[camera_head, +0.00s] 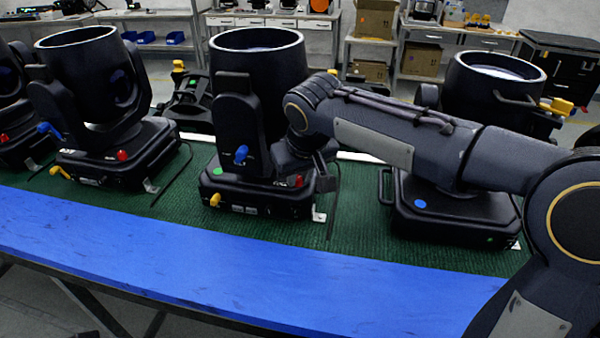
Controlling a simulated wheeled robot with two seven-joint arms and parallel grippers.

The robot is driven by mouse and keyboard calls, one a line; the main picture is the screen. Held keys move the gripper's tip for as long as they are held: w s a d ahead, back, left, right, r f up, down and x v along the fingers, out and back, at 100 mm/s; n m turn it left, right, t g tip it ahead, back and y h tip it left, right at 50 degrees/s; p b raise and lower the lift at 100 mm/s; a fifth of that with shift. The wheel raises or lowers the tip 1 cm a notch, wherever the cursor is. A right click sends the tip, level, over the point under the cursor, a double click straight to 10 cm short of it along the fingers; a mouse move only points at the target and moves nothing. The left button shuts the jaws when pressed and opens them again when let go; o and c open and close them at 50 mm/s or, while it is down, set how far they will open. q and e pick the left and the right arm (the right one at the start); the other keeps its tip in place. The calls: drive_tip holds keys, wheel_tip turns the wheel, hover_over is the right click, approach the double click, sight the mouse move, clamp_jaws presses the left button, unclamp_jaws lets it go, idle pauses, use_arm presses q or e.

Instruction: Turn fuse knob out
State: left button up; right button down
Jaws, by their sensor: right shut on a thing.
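The middle par can (258,90) stands upright on its black base (245,196). A blue lever (241,154) is on its yoke, and a yellow knob (215,200) is at the base's front left. The red fuse knob (298,182) shows only as a small patch at the base's right end. My right gripper (312,181) comes down from the wrist there and is shut on this knob; the dark wrist hides most of the contact. My left gripper is not in view.
Other par cans stand on the green mat (355,235), one at left (95,95) and one at right (490,95), partly behind my right arm. The blue table edge (220,265) in front is clear. Shelves with boxes (375,18) stand behind.

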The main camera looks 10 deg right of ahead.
drive_tip(key=shift+m, duration=0.3)
idle(0.4)
drive_tip(key=c, duration=1.3)
unclamp_jaws()
drive_tip(key=v, duration=0.8)
drive_tip(key=shift+a+f, duration=0.1)
drive_tip(key=shift+f, duration=0.05)
